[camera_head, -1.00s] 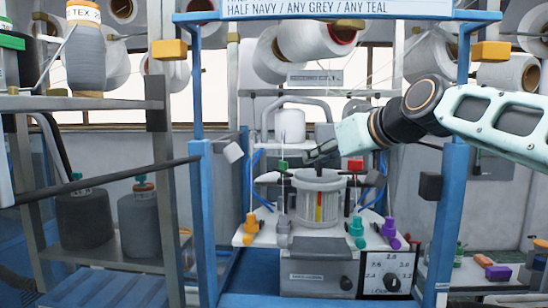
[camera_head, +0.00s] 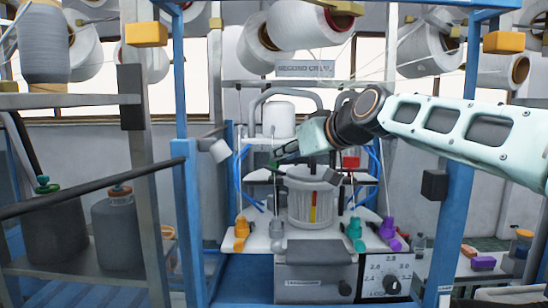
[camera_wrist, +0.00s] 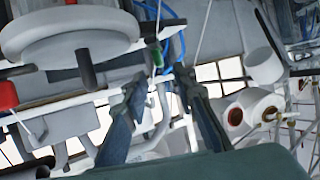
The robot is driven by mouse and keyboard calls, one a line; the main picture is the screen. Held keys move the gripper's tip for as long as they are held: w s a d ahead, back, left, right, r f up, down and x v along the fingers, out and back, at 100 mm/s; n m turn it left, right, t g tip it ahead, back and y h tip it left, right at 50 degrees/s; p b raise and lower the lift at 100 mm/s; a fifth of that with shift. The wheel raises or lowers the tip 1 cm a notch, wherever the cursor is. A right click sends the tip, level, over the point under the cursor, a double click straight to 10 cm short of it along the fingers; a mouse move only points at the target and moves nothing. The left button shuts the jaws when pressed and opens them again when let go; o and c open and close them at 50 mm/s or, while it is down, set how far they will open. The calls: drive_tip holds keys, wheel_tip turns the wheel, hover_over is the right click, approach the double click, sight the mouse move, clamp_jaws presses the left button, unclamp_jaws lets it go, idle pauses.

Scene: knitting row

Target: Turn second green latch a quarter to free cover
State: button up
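The machine has a pale round cylinder (camera_head: 312,195) with a dark window slot and red and yellow strips. A small green piece (camera_head: 275,159), possibly the latch, shows partly hidden behind my gripper in the head view. In the wrist view a green piece (camera_wrist: 157,55) sits on a thin pale post just beyond the fingertips. My gripper (camera_wrist: 160,82) is open and empty, its two dark fingers apart on either side of the line to the green piece. In the head view my gripper (camera_head: 284,152) is above the cylinder's left rear. I cannot tell whether it touches anything.
A red piece (camera_head: 351,162) stands right of the cylinder, also at the left edge in the wrist view (camera_wrist: 8,95). Blue posts (camera_head: 190,220) frame the machine.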

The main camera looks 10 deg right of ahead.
sight(274, 169)
drive_tip(key=shift+p+x, duration=0.65)
drive_tip(key=shift+x, duration=2.35)
drive_tip(key=shift+c, duration=0.2)
clamp_jaws()
